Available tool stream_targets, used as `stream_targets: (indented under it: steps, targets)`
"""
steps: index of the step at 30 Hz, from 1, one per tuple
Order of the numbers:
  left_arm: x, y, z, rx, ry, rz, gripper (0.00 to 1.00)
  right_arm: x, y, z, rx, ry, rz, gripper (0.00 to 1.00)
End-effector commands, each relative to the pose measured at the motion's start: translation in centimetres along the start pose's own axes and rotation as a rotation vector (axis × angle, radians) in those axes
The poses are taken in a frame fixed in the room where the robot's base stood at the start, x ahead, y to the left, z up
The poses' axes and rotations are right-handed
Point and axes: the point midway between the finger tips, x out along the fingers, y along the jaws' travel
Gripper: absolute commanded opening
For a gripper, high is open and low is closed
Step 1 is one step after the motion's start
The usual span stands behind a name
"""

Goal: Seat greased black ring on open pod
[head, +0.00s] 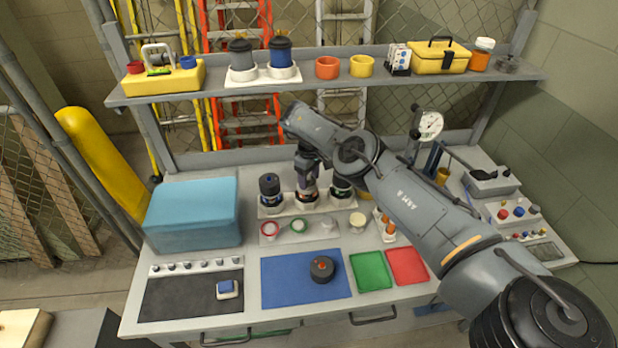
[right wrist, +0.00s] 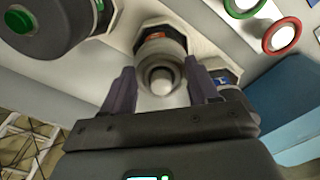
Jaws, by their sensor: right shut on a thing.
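Three dark pods stand upright in pale holders on the bench in the head view. The middle one, with the red-orange label, is the open pod (head: 307,197); it also shows in the right wrist view (right wrist: 157,45), with a pale nub in its mouth. My right gripper (head: 307,172) points down over it, fingers on either side of its top in the right wrist view (right wrist: 160,88). It is shut on the black ring (right wrist: 146,72), a dark band around the nub. I cannot tell whether the ring touches its seat. My left gripper is out of view.
The left pod (head: 269,187) and right pod (head: 342,188) stand close on both sides. A dark cap (head: 321,267) sits on the blue mat (head: 281,290). A blue box (head: 193,216) stands left.

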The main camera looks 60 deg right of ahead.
Motion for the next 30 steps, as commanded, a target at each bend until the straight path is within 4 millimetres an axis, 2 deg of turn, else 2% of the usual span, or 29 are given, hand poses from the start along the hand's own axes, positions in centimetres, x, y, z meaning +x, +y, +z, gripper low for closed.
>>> stream_targets:
  steps: [5,6,11,22,26,30]
  targets:
    - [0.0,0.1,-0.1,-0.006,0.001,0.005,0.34,0.0,0.0,0.0,0.000,0.000,0.000,0.32]
    - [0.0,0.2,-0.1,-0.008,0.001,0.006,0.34,0.0,0.0,0.0,0.000,0.000,0.000,0.64]
    - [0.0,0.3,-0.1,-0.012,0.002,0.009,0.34,0.0,0.0,0.0,0.000,0.000,0.000,0.89]
    - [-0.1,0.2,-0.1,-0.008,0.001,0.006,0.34,-0.4,0.0,-0.1,0.000,0.002,0.000,0.89]
    - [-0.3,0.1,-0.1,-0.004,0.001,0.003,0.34,-1.6,0.0,-0.1,0.001,0.003,0.000,0.89]
    - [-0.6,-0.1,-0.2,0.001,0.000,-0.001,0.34,-3.8,0.1,-0.1,0.002,0.004,0.000,0.89]
